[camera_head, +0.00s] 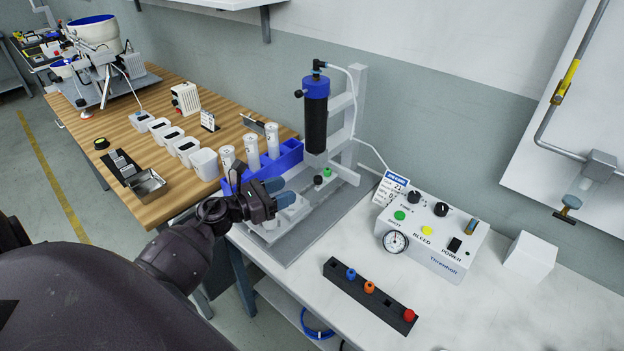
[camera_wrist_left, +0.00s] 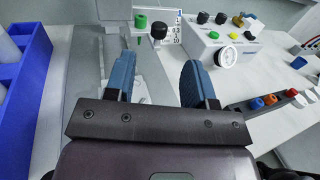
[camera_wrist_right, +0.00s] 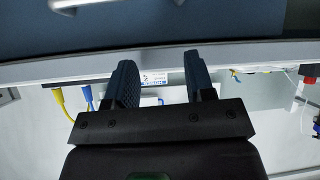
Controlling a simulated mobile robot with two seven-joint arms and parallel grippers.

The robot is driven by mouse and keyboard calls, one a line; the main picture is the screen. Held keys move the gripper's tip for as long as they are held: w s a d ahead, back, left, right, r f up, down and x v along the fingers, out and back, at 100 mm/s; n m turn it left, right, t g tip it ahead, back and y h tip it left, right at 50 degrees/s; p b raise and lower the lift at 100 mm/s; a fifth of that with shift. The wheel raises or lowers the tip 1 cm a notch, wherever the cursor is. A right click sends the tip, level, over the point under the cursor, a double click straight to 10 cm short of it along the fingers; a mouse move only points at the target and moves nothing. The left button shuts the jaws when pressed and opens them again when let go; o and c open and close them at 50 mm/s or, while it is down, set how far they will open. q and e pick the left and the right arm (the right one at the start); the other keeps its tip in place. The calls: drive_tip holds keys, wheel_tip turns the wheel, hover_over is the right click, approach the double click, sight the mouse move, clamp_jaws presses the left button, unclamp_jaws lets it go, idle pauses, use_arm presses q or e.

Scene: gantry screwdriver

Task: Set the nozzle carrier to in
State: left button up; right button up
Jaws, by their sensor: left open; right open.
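The dispensing stand, with a black cylinder with a blue cap (camera_head: 315,112) on an upright grey post, stands on the grey plate at the back of the white bench. Near its foot are a green knob (camera_head: 327,172) and a black knob (camera_head: 318,180); in the left wrist view the green knob (camera_wrist_left: 141,20) and black knob (camera_wrist_left: 158,30) are beyond the fingers. I cannot tell for sure which part is the nozzle carrier. My left gripper (camera_head: 275,192) is open and empty, low over the fixture in front of the knobs. My right gripper (camera_wrist_right: 162,75) is open and empty by the bench's underside.
A blue rack (camera_head: 289,157) with white cartridges stands left of the stand. A control box (camera_head: 435,232) with gauge and knobs is right. A black strip (camera_head: 343,284) with coloured nozzles lies in front. A white block (camera_head: 530,256) sits far right.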

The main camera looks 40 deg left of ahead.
sight(323, 175)
use_arm(q)
drive_tip(key=x, duration=0.8)
drive_tip(key=shift+w, duration=0.25)
drive_tip(key=shift+d, duration=0.1)
clamp_jaws()
